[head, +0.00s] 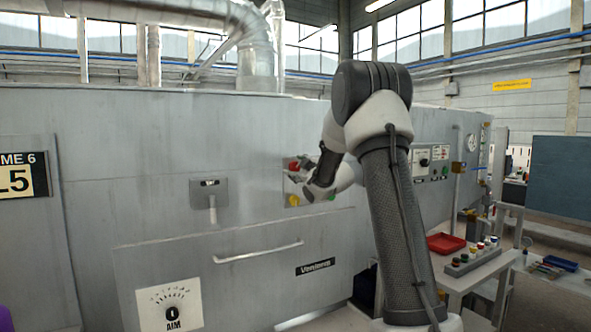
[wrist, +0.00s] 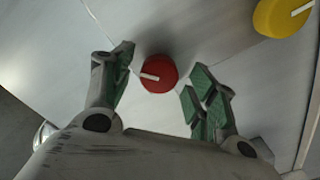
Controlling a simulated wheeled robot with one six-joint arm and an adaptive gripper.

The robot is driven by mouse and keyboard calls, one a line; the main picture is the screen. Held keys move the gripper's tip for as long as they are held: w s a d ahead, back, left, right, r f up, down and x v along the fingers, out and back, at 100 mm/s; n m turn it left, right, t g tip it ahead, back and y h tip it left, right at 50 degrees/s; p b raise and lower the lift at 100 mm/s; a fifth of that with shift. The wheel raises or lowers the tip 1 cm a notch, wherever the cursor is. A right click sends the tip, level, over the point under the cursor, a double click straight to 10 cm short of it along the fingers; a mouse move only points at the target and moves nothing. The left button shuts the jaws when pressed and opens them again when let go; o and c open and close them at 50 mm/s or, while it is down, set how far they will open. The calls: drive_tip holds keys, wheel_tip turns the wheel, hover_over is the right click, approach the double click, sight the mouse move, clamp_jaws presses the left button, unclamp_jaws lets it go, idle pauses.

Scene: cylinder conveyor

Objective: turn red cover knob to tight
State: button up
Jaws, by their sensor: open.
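The red cover knob (wrist: 159,74) is a round red knob with a white pointer line, on a pale grey panel. In the wrist view its line points to the left and slightly up. My gripper (wrist: 158,82) is open, with one green-padded finger on each side of the red knob and gaps on both sides. Whether the fingertips reach past the knob's face, I cannot tell. In the head view my gripper (head: 301,178) is at the panel, near the red knob (head: 293,165), which it partly hides. No tight mark is readable.
A yellow knob (wrist: 281,16) with a white line is at the upper right of the wrist view; it also shows low on the panel in the head view (head: 294,201). A lever handle (head: 212,205) and a drawer handle (head: 258,253) stick out of the grey machine.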

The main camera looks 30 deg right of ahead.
drive_tip(key=shift+w, duration=0.7)
drive_tip(key=c, duration=1)
drive_tip(key=shift+c, duration=0.2)
